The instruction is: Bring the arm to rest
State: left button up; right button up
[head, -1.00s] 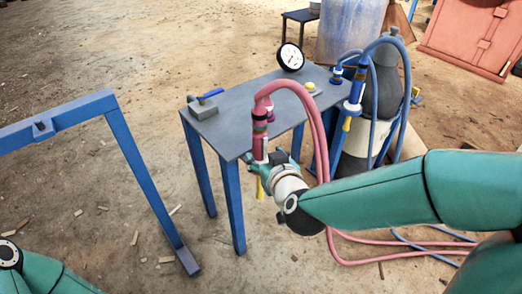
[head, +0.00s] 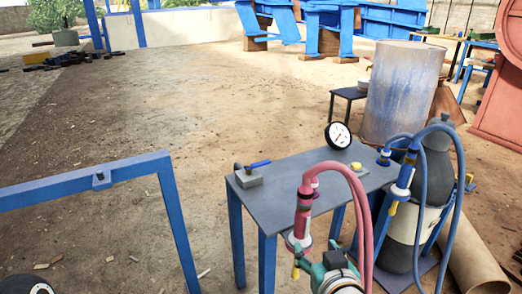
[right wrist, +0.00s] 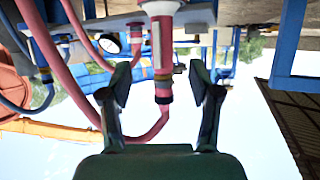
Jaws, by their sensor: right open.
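My right gripper (head: 318,268) is at the bottom of the head view, by the pink hose's red coupling (head: 302,215) at the table's near edge. In the right wrist view my right gripper (right wrist: 160,84) has its two dark fingers apart. The pink coupling (right wrist: 162,58) shows between and beyond them; I cannot tell whether a finger touches it. A white collar and a yellow handle are on the coupling's lower end in the head view. Most of my right arm is out of view. My left gripper is not in view.
The grey table (head: 290,205) bears a blue-handled valve block (head: 249,176) and a round gauge (head: 338,135). A blue hose coupling (head: 402,180) and grey cylinder (head: 433,160) stand at the right. A blue frame (head: 90,182) is at the left. Open dirt lies behind.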

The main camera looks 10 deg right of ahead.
jog(key=s+d+f+g, duration=0.1)
jog(key=d+f+g, duration=0.15)
jog(key=f, duration=1.05)
jog(key=s+d+f+g, duration=0.2)
jog(key=f+g, duration=0.2)
jog(key=f, duration=0.9)
jog(key=s+a+f+m+g+y, duration=0.1)
jog(key=s+a+f+g+y, duration=0.2)
jog(key=s+f, duration=0.35)
jog(key=s+a+f+g+y, duration=0.1)
jog(key=s+a+f+g, duration=0.2)
jog(key=s+a+f, duration=0.35)
notch_tip(320, 180, up, 33)
jog(key=p, duration=3.3)
jog(key=shift+d+m, duration=0.3)
jog(key=shift+d, duration=0.05)
